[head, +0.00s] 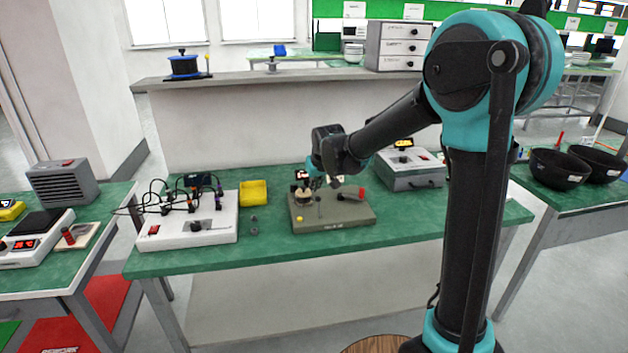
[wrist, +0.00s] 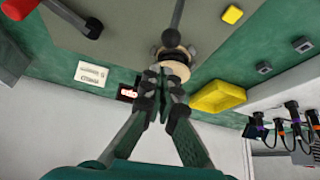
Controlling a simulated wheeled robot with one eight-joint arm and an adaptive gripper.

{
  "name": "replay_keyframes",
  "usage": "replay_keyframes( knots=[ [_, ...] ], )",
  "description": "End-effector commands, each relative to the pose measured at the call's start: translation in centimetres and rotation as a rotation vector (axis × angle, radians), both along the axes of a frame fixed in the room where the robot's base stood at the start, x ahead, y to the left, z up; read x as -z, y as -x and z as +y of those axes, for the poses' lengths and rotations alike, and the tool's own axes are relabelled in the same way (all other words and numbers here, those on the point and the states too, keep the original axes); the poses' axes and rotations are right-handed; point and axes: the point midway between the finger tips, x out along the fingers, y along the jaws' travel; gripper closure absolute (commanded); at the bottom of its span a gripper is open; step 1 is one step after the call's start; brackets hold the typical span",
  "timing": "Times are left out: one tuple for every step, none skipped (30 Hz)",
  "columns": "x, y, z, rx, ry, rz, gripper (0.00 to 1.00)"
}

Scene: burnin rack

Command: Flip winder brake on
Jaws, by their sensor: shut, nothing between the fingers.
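The winder (head: 333,221) is an olive-grey base on the green bench in front of me. It carries a pale spool (head: 304,197), a crank with a red grip and a yellow button (head: 299,218). In the wrist view the spool (wrist: 176,66) lies just beyond my fingertips, with a metal rod (wrist: 178,15) ending in a dark knob (wrist: 171,38) over it. I cannot tell for sure whether this rod is the brake lever. My gripper (wrist: 158,76) is shut and empty, pointing at the spool's edge; contact is unclear. In the head view my wrist partly hides the winder.
A yellow bin (head: 253,194) and small nuts (head: 253,224) lie left of the winder. A white wired test unit (head: 190,222) stands farther left. A grey instrument box (head: 411,172) stands behind right. The front bench strip is clear.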

Motion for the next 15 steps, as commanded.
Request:
replay_keyframes(
  knots=[
    [0.1, 0.6, -0.3, 0.000, 0.000, 0.000, 1.00],
    [0.2, 0.8, -0.4, 0.000, 0.000, 0.000, 1.00],
    [0.2, 1.2, -0.5, 0.000, 0.000, 0.000, 1.00],
    [0.3, 1.4, -0.6, 0.000, 0.000, 0.000, 1.00],
    [0.3, 1.6, -0.7, 0.000, 0.000, 0.000, 1.00],
    [0.3, 1.8, -0.8, 0.000, 0.000, 0.000, 1.00],
    [0.4, 1.9, -0.9, 0.000, 0.000, 0.000, 1.00],
    [0.4, 2.0, -0.9, 0.000, 0.000, 0.000, 1.00],
    [0.4, 2.1, -1.0, 0.000, 0.000, 0.000, 1.00],
    [0.4, 2.1, -1.0, 0.000, 0.000, 0.000, 1.00],
    [0.4, 2.2, -1.0, 0.000, 0.000, 0.000, 1.00],
    [0.4, 2.2, -1.0, 0.000, 0.000, 0.000, 1.00],
    [0.4, 2.2, -1.0, 0.000, 0.000, 0.000, 1.00],
    [0.4, 2.2, -1.0, 0.000, 0.000, 0.000, 1.00],
    [0.4, 2.2, -1.0, 0.000, 0.000, 0.000, 1.00]
  ],
)
